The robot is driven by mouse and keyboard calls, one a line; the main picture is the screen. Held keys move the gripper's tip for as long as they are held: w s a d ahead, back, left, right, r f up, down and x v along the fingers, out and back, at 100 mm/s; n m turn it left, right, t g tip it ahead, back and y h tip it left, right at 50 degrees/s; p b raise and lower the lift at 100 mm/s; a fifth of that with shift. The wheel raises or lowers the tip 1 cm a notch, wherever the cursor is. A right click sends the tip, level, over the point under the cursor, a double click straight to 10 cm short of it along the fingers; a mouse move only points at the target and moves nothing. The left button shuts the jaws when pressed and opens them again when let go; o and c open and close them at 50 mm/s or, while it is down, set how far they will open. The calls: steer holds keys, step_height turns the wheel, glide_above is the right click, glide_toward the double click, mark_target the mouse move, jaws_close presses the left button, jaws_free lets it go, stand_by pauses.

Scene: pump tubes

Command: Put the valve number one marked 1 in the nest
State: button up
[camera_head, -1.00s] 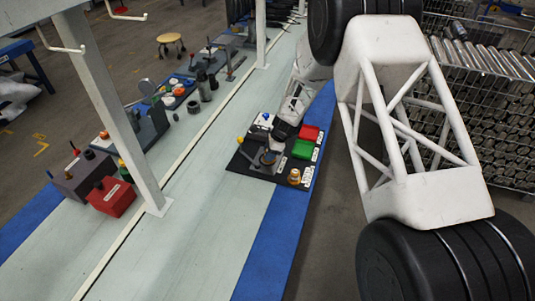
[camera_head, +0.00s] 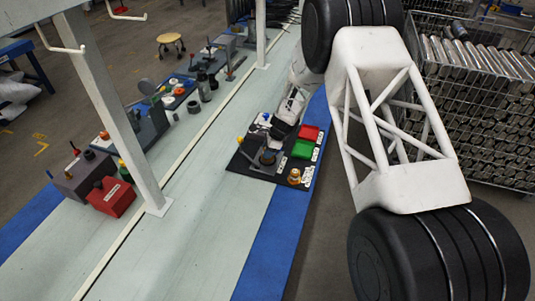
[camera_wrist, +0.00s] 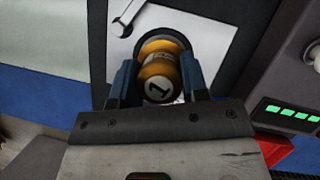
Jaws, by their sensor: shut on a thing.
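The valve marked 1 (camera_wrist: 159,84) is orange-gold, with a white "1" on a dark round end, in the wrist view. My gripper (camera_wrist: 160,76) is shut on it, with a blue finger on each side. The valve's far end lies in front of a dark round opening (camera_wrist: 157,33) in a white plate (camera_wrist: 203,40). I cannot tell whether the valve is inside that opening or above it. In the head view my gripper (camera_head: 280,128) is over the back of the black board (camera_head: 250,172); the held valve is hidden there.
A green tray (camera_head: 302,149) and a red tray (camera_head: 309,133) stand right of my gripper. A gold-coloured part (camera_head: 294,177) stands at the board's front right. A white post (camera_head: 113,110) rises on the left, beside a red box (camera_head: 112,197).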

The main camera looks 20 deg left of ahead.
steer(key=shift+f, duration=0.8)
steer(key=shift+f, duration=0.1)
steer(key=o, duration=1.2)
steer(key=shift+f, duration=0.1)
steer(key=shift+v, duration=6.15)
steer(key=shift+s, duration=0.1)
